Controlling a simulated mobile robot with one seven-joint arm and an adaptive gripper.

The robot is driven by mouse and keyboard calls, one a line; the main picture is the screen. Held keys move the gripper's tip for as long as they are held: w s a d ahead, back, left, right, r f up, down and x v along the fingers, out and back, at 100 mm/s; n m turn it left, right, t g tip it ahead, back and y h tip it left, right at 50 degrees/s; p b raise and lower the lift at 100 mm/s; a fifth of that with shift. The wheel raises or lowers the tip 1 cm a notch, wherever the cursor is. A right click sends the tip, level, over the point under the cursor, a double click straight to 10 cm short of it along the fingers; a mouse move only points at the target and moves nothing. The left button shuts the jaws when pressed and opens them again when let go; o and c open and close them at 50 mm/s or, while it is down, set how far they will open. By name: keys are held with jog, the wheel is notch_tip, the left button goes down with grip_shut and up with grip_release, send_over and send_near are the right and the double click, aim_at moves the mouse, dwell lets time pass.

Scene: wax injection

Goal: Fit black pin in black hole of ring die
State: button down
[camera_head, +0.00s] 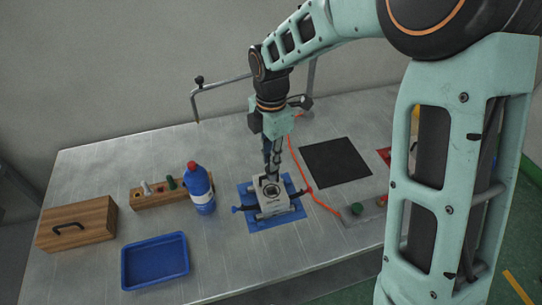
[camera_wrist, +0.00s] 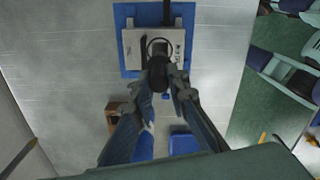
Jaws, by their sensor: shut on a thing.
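The ring die (camera_head: 268,207) is a light grey block with a dark round opening on top. It sits on a blue mat (camera_head: 261,224) in the middle of the table. My gripper (camera_head: 271,172) points down just above the die's opening. In the wrist view my gripper (camera_wrist: 161,77) is shut on the black pin (camera_wrist: 159,78), a dark cylinder between the fingertips. The die (camera_wrist: 135,48) shows just past the fingertips, its ring partly covered by the pin. I cannot tell whether the pin's lower end is inside the hole.
A blue bottle (camera_head: 201,190) with a red cap stands left of the die, beside a wooden rack (camera_head: 150,200) with pegs. A blue tray (camera_head: 155,262) and wooden box (camera_head: 77,224) lie further left. A black mat (camera_head: 335,163) and an orange cable (camera_head: 302,172) are to the right.

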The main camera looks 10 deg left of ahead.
aim_at(271, 177)
jog(key=shift+f+b, duration=1.5)
jog(key=shift+f, duration=1)
jog(key=shift+f+b, duration=0.75)
jog(key=shift+f, duration=0.9)
jog(key=c, duration=1.8)
grip_release()
jog(key=shift+r, duration=0.1)
notch_tip(271, 177, up, 12)
jog(key=shift+r, duration=0.1)
